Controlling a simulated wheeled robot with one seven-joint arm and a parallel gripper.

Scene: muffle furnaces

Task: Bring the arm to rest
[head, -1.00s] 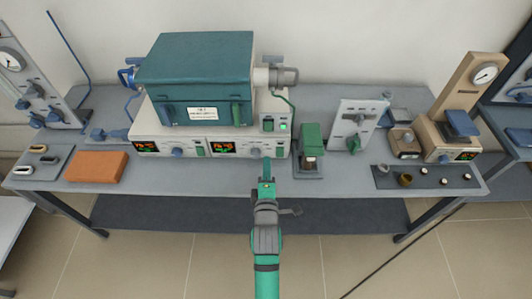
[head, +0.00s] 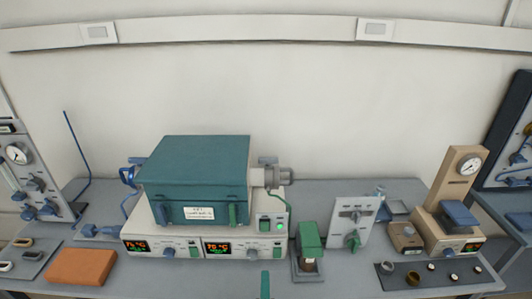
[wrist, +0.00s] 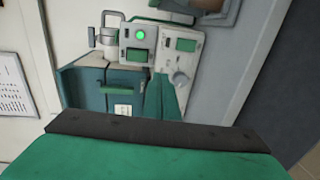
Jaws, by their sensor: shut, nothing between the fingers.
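My gripper (head: 265,284) shows only as a narrow green tip at the bottom edge of the head view, in front of the furnace's control base. It is shut and empty. In the wrist view a green part of my arm with a dark edge fills the bottom. The teal muffle furnace (head: 195,182) stands on its white control base (head: 150,231), with two lit displays and a lit green button. The furnace also shows turned sideways in the wrist view (wrist: 85,88), with the green light (wrist: 140,34). My gripper is apart from the furnace.
An orange block (head: 82,267) lies at the left of the grey bench. A small green-topped device (head: 309,244) stands just right of my gripper. A grey panel (head: 350,220) and a beige gauge stand (head: 458,185) are farther right. A dark tray (head: 440,282) holds several small pieces.

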